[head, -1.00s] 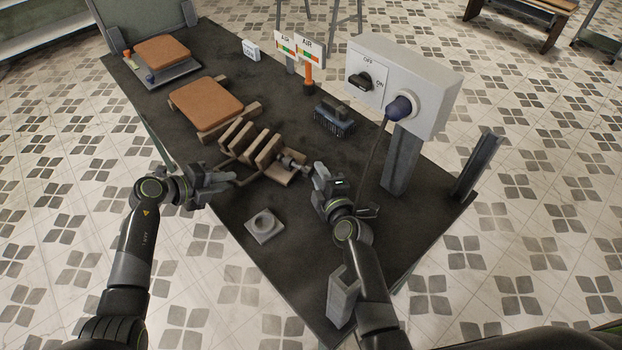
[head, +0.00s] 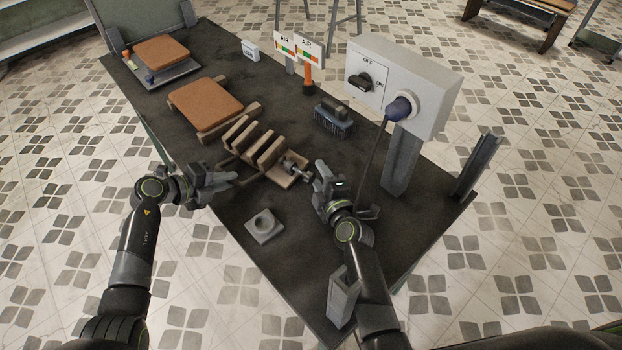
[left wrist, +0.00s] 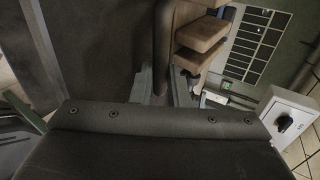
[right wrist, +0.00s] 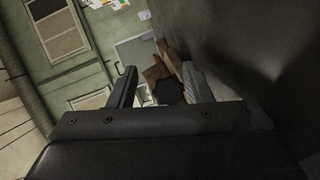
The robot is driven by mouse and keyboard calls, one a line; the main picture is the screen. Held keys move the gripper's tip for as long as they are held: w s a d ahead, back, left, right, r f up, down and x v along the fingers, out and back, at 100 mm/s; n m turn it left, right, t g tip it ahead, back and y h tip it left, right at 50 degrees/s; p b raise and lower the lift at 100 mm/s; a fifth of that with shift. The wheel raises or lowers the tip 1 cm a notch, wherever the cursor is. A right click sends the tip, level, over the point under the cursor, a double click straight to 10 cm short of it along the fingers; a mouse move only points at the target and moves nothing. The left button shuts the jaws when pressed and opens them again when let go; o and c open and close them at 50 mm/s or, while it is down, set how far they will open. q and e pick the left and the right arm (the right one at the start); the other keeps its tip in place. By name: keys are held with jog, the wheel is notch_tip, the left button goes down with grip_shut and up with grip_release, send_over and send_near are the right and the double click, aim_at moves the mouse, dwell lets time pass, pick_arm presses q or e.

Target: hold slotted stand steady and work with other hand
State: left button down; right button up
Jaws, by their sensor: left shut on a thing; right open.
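The slotted wooden stand (head: 255,148) sits mid-table with several upright slats; its slats also show in the left wrist view (left wrist: 205,32). My left gripper (head: 232,179) is at the stand's near left side, shut on a part of it, seemingly the dark bar (left wrist: 162,45) between its fingers. A metal fitting (head: 293,165) sits at the stand's right end. My right gripper (head: 313,172) is open beside this fitting. In the right wrist view a dark round knob (right wrist: 168,91) lies between the spread fingers; its contact with them cannot be told.
A grey block with a round recess (head: 264,226) lies in front of the stand. A brown pad on wooden rails (head: 206,103) lies behind it. A dark brush (head: 333,120) and a switch box (head: 405,80) on a post stand at right, with a hanging cable (head: 371,160).

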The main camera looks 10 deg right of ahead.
pick_arm(q)
jog(key=shift+a+f, duration=0.1)
jog(key=shift+a, duration=0.2)
pick_arm(e)
jog(key=shift+s+a+f+m, duration=0.2)
jog(key=shift+s+a+m, duration=0.2)
jog(key=shift+s+a, duration=0.6)
pick_arm(q)
jog(key=shift+s+a+r, duration=0.2)
jog(key=shift+s+a, duration=0.25)
jog(key=shift+a, duration=0.05)
pick_arm(e)
jog(key=shift+s+d+r, duration=0.15)
jog(key=shift+s+d, duration=0.35)
jog(key=shift+s, duration=0.35)
jog(key=shift+s+d+r, duration=0.15)
jog(key=shift+s+d, duration=0.35)
jog(key=shift+s, duration=0.3)
pick_arm(q)
jog(key=shift+a, duration=0.2)
pick_arm(e)
jog(key=shift+s+d+r, duration=0.1)
jog(key=shift+s+d, duration=0.5)
jog(key=shift+s, duration=0.15)
pick_arm(q)
jog(key=shift+d, duration=0.15)
pick_arm(e)
jog(key=shift+s+d, duration=1.7)
jog(key=shift+d, duration=0.25)
jog(key=shift+w, duration=0.1)
